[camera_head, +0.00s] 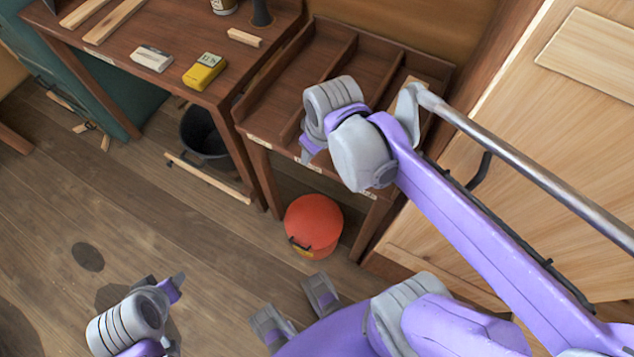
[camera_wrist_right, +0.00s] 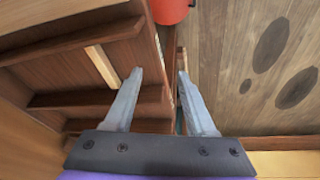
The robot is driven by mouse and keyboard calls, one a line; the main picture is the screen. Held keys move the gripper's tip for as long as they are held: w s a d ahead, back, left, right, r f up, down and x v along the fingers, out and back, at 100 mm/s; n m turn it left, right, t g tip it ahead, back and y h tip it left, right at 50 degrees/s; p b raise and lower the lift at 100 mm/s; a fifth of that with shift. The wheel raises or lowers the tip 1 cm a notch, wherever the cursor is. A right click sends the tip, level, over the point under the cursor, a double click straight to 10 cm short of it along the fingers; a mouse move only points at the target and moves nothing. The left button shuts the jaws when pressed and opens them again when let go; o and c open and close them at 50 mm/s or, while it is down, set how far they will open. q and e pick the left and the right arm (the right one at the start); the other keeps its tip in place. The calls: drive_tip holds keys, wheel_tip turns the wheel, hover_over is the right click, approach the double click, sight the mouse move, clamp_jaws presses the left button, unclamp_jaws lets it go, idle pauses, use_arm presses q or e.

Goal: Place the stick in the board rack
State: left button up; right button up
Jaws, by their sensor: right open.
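The board rack (camera_head: 282,88) is a dark brown wooden stand with divided, sloped compartments at the centre of the head view. Its dividers also show in the wrist view (camera_wrist_right: 70,100). A pale stick (camera_wrist_right: 103,66) lies in one compartment in the wrist view. My right gripper (camera_wrist_right: 160,74) is open and empty beside the rack's front edge. In the head view my right wrist hides part of the rack. My left gripper (camera_head: 176,288) is low over the floor at bottom left; its jaw opening is unclear. I cannot tell which pale piece is the task's stick.
A workbench (camera_head: 180,85) at upper left holds pale strips (camera_head: 112,20), a yellow box (camera_head: 205,71) and a short pale block (camera_head: 244,38). A black bucket (camera_head: 203,135) and a red bucket (camera_head: 314,225) stand below. A pale panelled surface (camera_head: 560,120) is at right. Floor at left is mostly clear.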

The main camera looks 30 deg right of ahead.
drive_tip(key=s+a+f+m+t, duration=0.1)
drive_tip(key=s+a+f+m, duration=0.1)
drive_tip(key=s+a+f, duration=0.2)
drive_tip(key=shift+s+a+f+t, duration=0.2)
drive_tip(key=shift+s+f+t, duration=0.35)
drive_tip(key=shift+s, duration=0.7)
